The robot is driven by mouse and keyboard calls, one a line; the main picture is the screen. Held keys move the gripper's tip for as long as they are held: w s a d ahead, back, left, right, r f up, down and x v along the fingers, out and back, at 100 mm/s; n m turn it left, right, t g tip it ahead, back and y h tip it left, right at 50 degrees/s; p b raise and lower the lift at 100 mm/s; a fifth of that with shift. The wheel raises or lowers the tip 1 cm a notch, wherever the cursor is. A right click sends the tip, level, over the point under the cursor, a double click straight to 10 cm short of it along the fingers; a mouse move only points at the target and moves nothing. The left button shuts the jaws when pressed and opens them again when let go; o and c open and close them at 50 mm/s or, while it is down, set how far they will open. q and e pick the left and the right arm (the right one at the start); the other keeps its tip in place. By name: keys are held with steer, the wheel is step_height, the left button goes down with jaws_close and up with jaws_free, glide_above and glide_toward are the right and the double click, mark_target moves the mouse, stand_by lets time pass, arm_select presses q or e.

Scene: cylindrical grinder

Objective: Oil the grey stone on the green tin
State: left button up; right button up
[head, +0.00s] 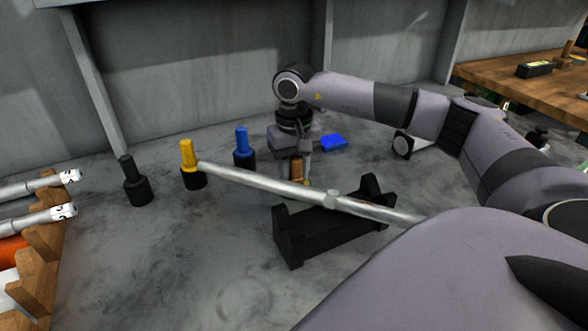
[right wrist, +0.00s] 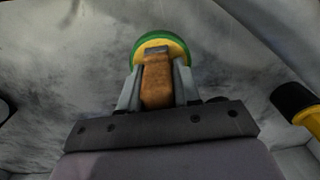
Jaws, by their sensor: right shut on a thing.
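My right gripper (head: 297,176) points down at the grey bench, behind the black stand. It is shut on a brown block with a grey end. In the right wrist view the brown block (right wrist: 157,84) sits between the two fingers (right wrist: 157,88). Its grey end (right wrist: 156,52), which looks like the grey stone, overlaps the round green tin (right wrist: 138,46) with a yellowish face. I cannot tell whether they touch. In the head view the tin is mostly hidden by the gripper and shaft. My left gripper is not in view.
A long metal shaft (head: 255,183) lies across a black stand (head: 335,235) in front of the gripper. Black (head: 137,182), yellow-topped (head: 190,160) and blue-topped (head: 243,143) holders stand left. A blue item (head: 333,143) lies behind.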

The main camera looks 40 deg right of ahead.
stand_by(0.6)
steer(key=shift+r+p, duration=2.8)
steer(key=shift+r, duration=0.75)
steer(key=shift+f, duration=0.1)
